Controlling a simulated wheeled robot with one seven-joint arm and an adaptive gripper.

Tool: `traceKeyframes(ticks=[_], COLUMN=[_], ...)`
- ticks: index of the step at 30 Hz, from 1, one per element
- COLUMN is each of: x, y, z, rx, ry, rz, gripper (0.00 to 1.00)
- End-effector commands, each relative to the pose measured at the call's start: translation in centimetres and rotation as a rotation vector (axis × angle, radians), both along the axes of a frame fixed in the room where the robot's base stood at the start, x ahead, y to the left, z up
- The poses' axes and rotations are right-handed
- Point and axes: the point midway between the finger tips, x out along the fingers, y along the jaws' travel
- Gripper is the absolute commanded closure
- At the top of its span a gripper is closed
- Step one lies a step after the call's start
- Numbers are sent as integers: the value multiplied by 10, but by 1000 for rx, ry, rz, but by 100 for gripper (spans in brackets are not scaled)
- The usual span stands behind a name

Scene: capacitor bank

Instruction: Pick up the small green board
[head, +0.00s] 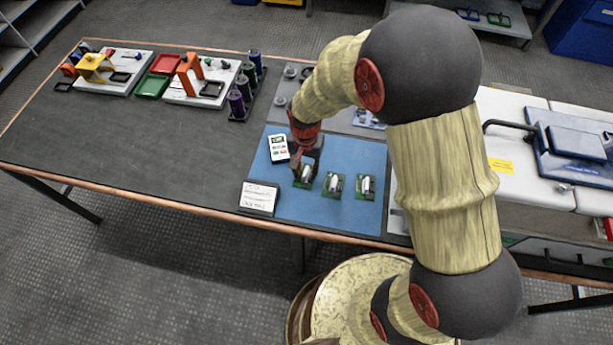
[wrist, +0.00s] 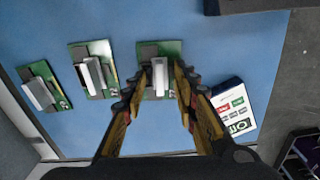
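Several pieces lie on the blue mat: three small green boards, each carrying a silver cylinder-like part. In the head view the left board (head: 304,182) is partly hidden by my gripper (head: 305,167); the middle board (head: 333,186) and right board (head: 365,188) are clear. In the wrist view my gripper (wrist: 159,78) is open, its two fingers pointing at the nearest board (wrist: 148,52) and on either side of its silver part. The fingers cover parts of this board. I cannot tell whether they touch it. The other boards (wrist: 107,75) (wrist: 35,72) lie to the left.
A white meter-like device (head: 278,148) lies close beside my gripper; it also shows in the wrist view (wrist: 232,108). A white labelled card (head: 258,198) lies at the mat's (head: 290,212) front left corner. Coloured fixtures (head: 95,67) stand at the back left. The table's left middle is clear.

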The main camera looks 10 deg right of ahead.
Motion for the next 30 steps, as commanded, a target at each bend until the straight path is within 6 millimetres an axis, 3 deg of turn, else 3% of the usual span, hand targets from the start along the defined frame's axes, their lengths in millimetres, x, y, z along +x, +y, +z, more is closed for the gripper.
traceKeyframes(ticks=[3,18,30], x=[0,0,0], y=[0,0,0], z=[1,1,1], rx=[0,0,0], ry=[0,0,0], rz=[0,0,0], gripper=[72,100,100])
